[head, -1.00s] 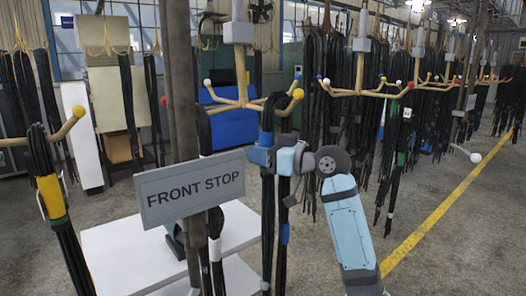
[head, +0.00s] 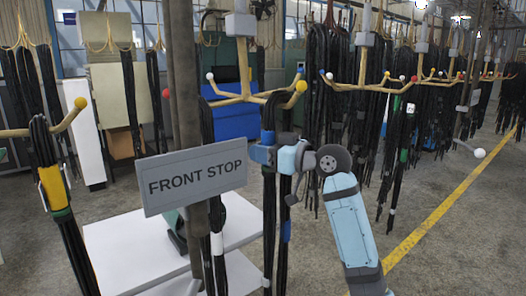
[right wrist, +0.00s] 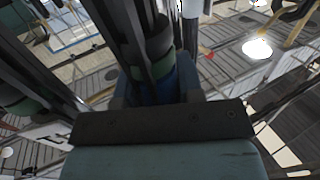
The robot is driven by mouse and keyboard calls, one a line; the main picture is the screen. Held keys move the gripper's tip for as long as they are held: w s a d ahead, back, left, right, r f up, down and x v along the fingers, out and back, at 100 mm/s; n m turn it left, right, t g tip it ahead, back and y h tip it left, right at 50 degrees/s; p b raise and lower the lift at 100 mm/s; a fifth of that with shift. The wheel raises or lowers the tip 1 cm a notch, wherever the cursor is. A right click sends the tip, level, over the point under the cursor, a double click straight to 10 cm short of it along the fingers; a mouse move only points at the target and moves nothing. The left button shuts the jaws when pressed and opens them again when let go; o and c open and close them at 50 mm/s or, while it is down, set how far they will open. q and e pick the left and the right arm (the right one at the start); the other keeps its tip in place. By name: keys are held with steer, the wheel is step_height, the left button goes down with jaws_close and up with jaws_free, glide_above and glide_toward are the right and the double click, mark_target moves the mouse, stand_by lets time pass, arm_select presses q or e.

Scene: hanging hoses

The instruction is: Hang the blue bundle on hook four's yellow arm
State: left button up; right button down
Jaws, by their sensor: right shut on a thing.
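The blue bundle (head: 268,205) is a set of black hoses with blue bands, hanging upright near the middle of the head view. My right gripper (head: 262,154) is shut on it at its upper blue band. In the right wrist view the blue band (right wrist: 165,88) sits between the jaws. The bundle's looped top overlaps the yellow-tipped arm (head: 300,87) of the central hook; I cannot tell whether the loop is over the arm or in front of it. No hook number is readable. My left gripper is not in view.
A grey FRONT STOP sign (head: 195,175) on a dark post stands left of the bundle, before a white platform (head: 125,245). A yellow-banded bundle (head: 52,188) hangs at left. More loaded hooks (head: 365,85) stretch back on the right. The floor right of my arm is clear.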

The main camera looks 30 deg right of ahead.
steer(key=c, duration=0.7)
jaws_free()
steer(key=shift+s+r, duration=0.1)
steer(key=shift+r, duration=0.05)
steer(key=shift+s+d+f, duration=0.25)
steer(key=shift+s, duration=0.15)
steer(key=b+v, duration=0.1)
steer(key=v, duration=0.5)
steer(key=b+v, duration=0.2)
steer(key=v, duration=0.5)
steer(key=shift+a+r, duration=0.15)
steer(key=shift+r, duration=0.1)
